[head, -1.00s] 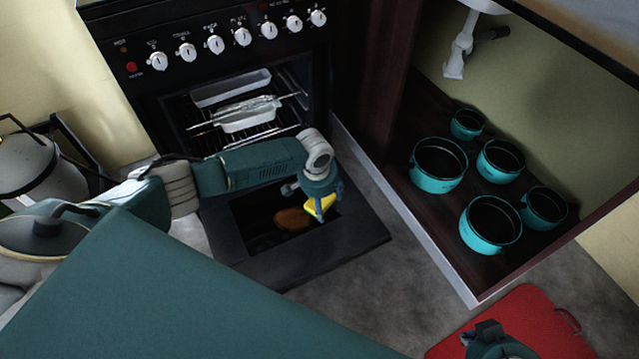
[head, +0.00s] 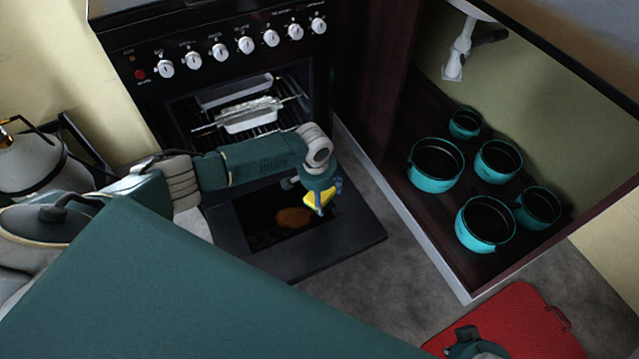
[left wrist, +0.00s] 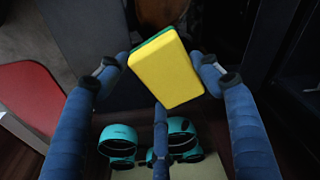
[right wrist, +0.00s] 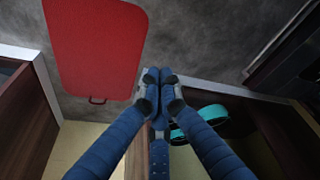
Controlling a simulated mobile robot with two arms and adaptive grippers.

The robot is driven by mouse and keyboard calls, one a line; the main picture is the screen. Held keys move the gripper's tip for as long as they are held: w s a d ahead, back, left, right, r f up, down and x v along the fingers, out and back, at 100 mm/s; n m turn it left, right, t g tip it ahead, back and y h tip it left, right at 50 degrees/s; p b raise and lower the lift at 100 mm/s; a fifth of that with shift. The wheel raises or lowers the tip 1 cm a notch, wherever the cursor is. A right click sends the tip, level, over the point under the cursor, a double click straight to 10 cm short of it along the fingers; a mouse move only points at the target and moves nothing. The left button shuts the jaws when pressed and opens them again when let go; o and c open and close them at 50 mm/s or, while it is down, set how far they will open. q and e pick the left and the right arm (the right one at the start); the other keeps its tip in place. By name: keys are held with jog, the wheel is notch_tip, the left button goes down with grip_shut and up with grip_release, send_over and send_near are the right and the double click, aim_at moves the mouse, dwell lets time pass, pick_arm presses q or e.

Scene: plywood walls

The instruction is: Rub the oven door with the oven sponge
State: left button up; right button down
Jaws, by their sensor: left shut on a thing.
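The oven door (head: 352,238) is folded down open in the head view. A brown stain (head: 294,217) lies on its dark inner window. The oven sponge (head: 318,198) is yellow with a green layer, which shows in the left wrist view (left wrist: 165,78). My left gripper (head: 322,192) is shut on the sponge and holds it tilted over the door, just right of the stain. I cannot tell whether the sponge touches the door. My right gripper (right wrist: 160,78) is shut and empty, its fingertips together, away from the door near the red mat.
The oven cavity (head: 245,110) is open, with foil-covered trays on racks. Several teal pots (head: 437,165) stand in the open cabinet at the right. A red mat (head: 515,320) lies on the floor at the lower right. Grey floor between is clear.

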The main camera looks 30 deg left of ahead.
notch_tip(320, 180, down, 7)
jog(key=p, duration=0.1)
jog(key=shift+s+r+p, duration=0.15)
jog(key=shift+p, duration=0.2)
dwell(0.4)
